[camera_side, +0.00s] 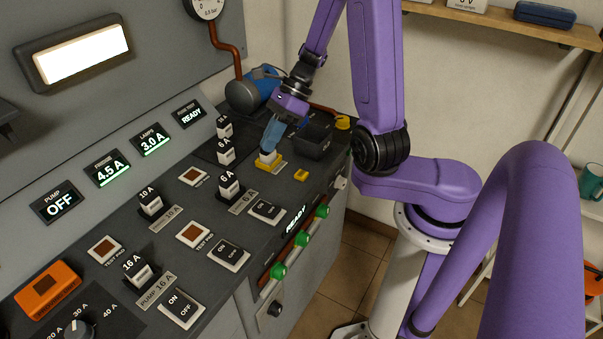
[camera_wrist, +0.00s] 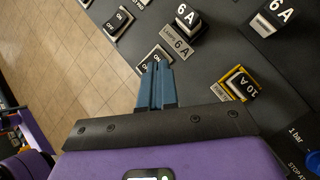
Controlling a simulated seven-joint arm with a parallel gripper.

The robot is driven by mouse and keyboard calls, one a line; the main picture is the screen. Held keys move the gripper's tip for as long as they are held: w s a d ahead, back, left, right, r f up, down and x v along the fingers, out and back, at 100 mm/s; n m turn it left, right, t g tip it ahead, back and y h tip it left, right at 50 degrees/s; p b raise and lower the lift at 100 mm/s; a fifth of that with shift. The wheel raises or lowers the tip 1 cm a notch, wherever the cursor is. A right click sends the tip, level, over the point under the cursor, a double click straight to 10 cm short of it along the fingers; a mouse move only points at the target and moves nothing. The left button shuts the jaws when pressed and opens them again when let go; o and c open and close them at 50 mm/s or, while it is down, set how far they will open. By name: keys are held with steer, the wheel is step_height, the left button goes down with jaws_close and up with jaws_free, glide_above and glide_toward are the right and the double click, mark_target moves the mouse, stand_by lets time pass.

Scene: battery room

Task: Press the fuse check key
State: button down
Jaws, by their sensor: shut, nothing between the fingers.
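A small yellow key (camera_side: 301,175), which looks like the fuse check key, sits on the dark console near its front edge. Beside it, a white fuse stands in a yellow-framed socket (camera_side: 276,167). In the wrist view this fuse (camera_wrist: 243,86) reads 10 A and lies to the right of my fingers. My gripper (camera_side: 269,148) has its blue fingers shut and empty, pointing down near the socket in the side view. The closed fingers also show in the wrist view (camera_wrist: 157,68). The yellow key does not show there. Fingertip height above the console is unclear.
A fuse test display (camera_side: 188,114) reads READY. A 6 A fuse (camera_side: 229,185) and an ON/OFF rocker switch (camera_side: 266,211) stand close by. Green knobs (camera_side: 300,238) line the console's front.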

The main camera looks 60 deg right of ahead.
steer(key=d+m+t, duration=0.2)
steer(key=d+m, duration=0.1)
steer(key=m, duration=0.2)
steer(key=m+t+h, duration=0.2)
steer(key=m+t, duration=0.1)
steer(key=m, duration=0.4)
glide_above(305, 173)
steer(key=shift+d+f, duration=0.1)
steer(key=shift+f, duration=0.8)
steer(key=shift+f, duration=0.1)
steer(key=shift+f, duration=4.35)
steer(key=shift+f, duration=0.1)
steer(key=shift+f, duration=0.3)
